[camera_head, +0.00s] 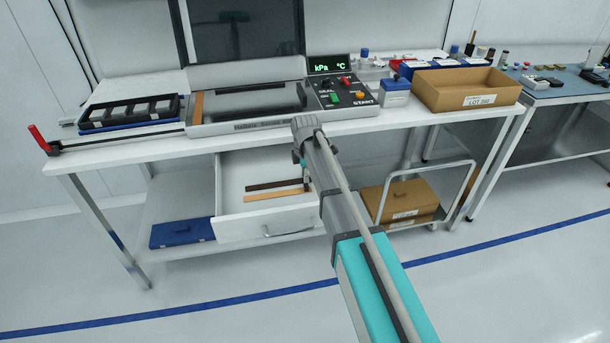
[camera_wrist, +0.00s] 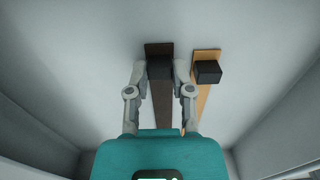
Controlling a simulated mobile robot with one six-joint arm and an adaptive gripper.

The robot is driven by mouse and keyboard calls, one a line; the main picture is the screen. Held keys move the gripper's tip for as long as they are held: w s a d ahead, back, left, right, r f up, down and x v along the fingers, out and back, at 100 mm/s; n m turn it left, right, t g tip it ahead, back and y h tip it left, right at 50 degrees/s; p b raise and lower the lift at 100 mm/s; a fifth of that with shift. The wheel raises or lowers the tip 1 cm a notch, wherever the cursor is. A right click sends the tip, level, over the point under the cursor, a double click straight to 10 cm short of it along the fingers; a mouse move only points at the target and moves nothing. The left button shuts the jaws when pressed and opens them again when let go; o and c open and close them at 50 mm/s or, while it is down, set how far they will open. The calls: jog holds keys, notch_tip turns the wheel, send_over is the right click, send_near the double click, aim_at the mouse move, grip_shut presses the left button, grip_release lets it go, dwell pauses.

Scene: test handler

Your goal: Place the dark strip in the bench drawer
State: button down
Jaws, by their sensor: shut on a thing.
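The bench drawer (camera_head: 262,226) is pulled open under the bench. The dark strip (camera_head: 273,185) lies inside it, low over or on the drawer floor. In the wrist view the dark strip (camera_wrist: 161,105) runs between the two fingers of my gripper (camera_wrist: 160,72), which are shut on the dark block at its far end. A light wooden strip (camera_head: 275,195) lies beside it in the drawer. In the wrist view the wooden strip (camera_wrist: 203,103) is just right of my gripper, with its own dark block. In the head view my arm hides the fingertips and the drawer's right part.
The drawer walls stand close on both sides in the wrist view. The bench top (camera_head: 110,150) is above the drawer and carries a machine with a control panel (camera_head: 342,92). A cardboard box (camera_head: 465,100) stands on the bench at right. A blue case (camera_head: 183,233) lies on the lower shelf.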

jog(key=c, duration=0.8)
grip_release()
notch_tip(320, 180, up, 12)
jog(key=p, duration=1.2)
jog(key=shift+r, duration=0.1)
jog(key=shift+d, duration=0.1)
jog(key=shift+s+d+m, duration=3.55)
jog(key=shift+s+d, duration=0.1)
jog(key=shift+s, duration=0.2)
jog(key=shift+s+d+m, duration=3.5)
jog(key=shift+s+d, duration=0.15)
jog(key=shift+s, duration=0.15)
jog(key=shift+s+d+m, duration=3.55)
jog(key=shift+s+d, duration=0.1)
jog(key=shift+s, duration=0.2)
